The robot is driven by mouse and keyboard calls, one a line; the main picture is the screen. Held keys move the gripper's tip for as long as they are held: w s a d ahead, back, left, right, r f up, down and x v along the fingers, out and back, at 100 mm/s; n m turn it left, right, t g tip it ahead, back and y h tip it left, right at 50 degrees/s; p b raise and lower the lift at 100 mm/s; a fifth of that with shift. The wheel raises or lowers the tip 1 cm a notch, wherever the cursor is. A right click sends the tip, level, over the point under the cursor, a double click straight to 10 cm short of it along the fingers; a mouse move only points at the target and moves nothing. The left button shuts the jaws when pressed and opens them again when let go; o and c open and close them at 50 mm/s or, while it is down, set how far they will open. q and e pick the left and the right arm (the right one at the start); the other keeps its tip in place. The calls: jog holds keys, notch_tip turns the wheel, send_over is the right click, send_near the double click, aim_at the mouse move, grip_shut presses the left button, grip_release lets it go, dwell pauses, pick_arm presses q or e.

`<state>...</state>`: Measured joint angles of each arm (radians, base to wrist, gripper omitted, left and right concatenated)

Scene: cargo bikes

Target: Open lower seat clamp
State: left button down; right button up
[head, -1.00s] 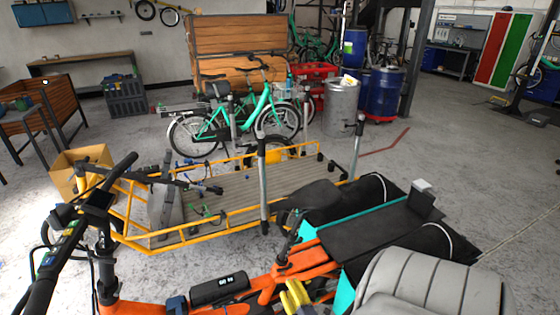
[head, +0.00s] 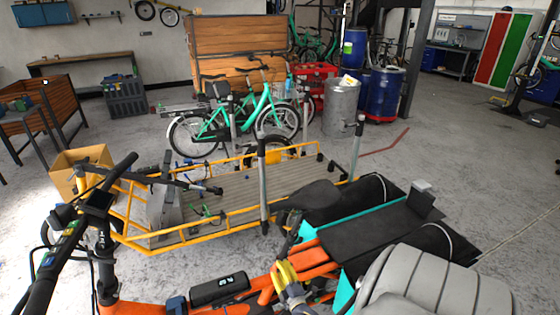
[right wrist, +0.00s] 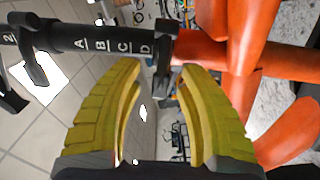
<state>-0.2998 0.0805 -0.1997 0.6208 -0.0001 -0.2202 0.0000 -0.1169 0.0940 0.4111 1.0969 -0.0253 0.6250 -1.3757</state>
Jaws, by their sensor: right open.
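The black seat post marked A, B, C, D (right wrist: 105,42) crosses the top of the right wrist view and meets the orange frame (right wrist: 275,55). The lower seat clamp (right wrist: 165,42) is a black collar with a lever hanging from it, beside the letter D at the frame. A second black lever (right wrist: 35,62) sits further left on the post. My right gripper (right wrist: 160,75) has yellow fingers, open, on either side of the lever's hanging end and not closed on it. In the head view this gripper (head: 284,268) is by the orange frame below the black saddle (head: 312,195). My left gripper is not in view.
The orange bike's handlebar (head: 97,205) is at left. A grey padded seat (head: 440,285) fills the lower right, near a black cargo mat (head: 370,238). A yellow-railed cargo bed (head: 230,190) stands beyond. Open floor (head: 480,170) lies to the right.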

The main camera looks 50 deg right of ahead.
jog(key=shift+c, duration=0.5)
grip_shut()
